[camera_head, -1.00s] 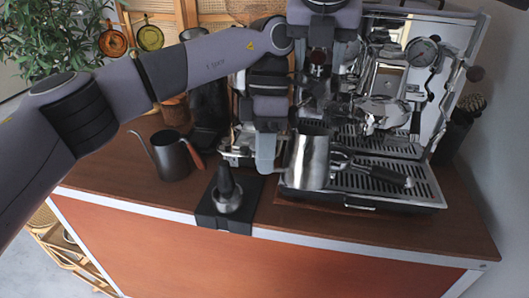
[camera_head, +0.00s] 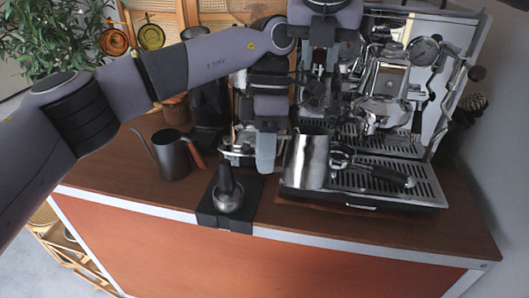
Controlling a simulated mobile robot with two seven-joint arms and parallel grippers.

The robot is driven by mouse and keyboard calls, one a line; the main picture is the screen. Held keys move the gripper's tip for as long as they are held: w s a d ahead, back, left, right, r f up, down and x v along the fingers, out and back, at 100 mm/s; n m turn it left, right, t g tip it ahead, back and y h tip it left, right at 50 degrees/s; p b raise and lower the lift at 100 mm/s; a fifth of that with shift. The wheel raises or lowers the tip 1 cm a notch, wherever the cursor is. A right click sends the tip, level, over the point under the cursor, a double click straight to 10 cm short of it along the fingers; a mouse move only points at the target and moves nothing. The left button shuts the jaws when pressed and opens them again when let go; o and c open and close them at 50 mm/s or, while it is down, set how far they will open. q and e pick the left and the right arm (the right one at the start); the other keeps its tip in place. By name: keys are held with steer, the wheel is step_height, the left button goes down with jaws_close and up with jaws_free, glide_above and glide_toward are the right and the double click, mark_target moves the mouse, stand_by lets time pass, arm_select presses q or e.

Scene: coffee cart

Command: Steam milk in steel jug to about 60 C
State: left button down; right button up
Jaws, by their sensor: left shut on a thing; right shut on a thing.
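The steel jug (camera_head: 306,163) hangs upright at the front left of the espresso machine (camera_head: 395,205), over the edge of its drip tray. My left gripper (camera_head: 268,150) is shut on the jug from its left side. The milk inside does not show. My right gripper (camera_head: 318,70) comes down from the top, above and behind the jug, at the left of the machine. It is shut on a part of the machine, mostly hidden by the arm. I cannot make out the steam wand tip or a temperature reading.
A dark gooseneck kettle (camera_head: 172,157) stands left of the jug. A tamper (camera_head: 228,190) stands on a black mat (camera_head: 210,212) at the counter's front edge. A portafilter (camera_head: 385,174) lies on the drip tray. The counter's right front (camera_head: 465,225) is clear.

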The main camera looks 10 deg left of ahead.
steer(key=shift+s+a+f, duration=0.15)
steer(key=shift+f, duration=0.4)
steer(key=shift+w+r, duration=0.3)
steer(key=shift+r, duration=0.65)
steer(key=shift+w+r, duration=0.15)
steer(key=shift+r, duration=1)
steer(key=shift+f, duration=0.15)
stand_by(5.2)
